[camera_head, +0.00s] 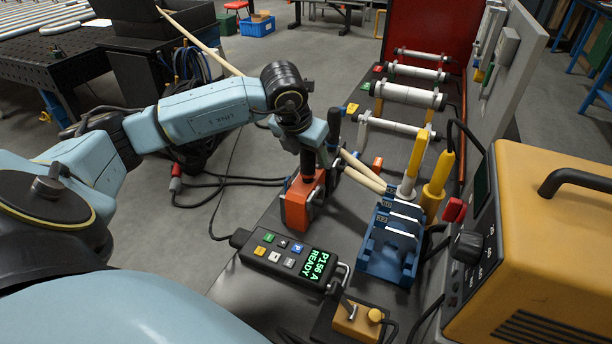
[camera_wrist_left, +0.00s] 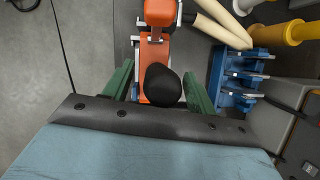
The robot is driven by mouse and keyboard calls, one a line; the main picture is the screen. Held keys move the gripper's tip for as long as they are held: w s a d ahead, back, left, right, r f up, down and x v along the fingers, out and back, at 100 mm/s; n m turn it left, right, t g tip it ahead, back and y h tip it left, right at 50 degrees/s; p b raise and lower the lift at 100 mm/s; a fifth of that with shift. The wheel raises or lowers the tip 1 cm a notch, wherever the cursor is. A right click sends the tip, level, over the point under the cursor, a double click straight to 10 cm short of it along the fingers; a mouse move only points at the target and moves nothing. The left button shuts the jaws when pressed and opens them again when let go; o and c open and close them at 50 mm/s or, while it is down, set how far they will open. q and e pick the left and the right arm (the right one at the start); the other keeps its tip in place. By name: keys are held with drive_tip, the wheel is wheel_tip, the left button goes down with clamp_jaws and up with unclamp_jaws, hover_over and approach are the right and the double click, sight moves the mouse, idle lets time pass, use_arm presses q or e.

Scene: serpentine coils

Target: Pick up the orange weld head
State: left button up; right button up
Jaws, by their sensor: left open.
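The orange weld head (camera_head: 299,203) stands on the dark bench top, with a black upright grip (camera_head: 308,166) rising from it. It also shows in the left wrist view (camera_wrist_left: 160,13), where the round black end of its grip (camera_wrist_left: 162,85) lies between my two green fingers. My left gripper (camera_head: 320,148) is at the top of the grip, reaching in from the left. Its fingers (camera_wrist_left: 158,78) are apart, one on each side of the grip. Contact with the grip cannot be told. My right gripper is not in view.
A control pendant (camera_head: 288,257) lies in front. A yellow welding machine (camera_head: 545,240) fills the right. Open floor lies left of the bench.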

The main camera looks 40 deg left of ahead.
use_arm(q)
clamp_jaws()
idle(1.2)
drive_tip(key=shift+w+a+r, duration=0.1)
drive_tip(key=shift+w+r, duration=0.05)
drive_tip(key=shift+r, duration=0.05)
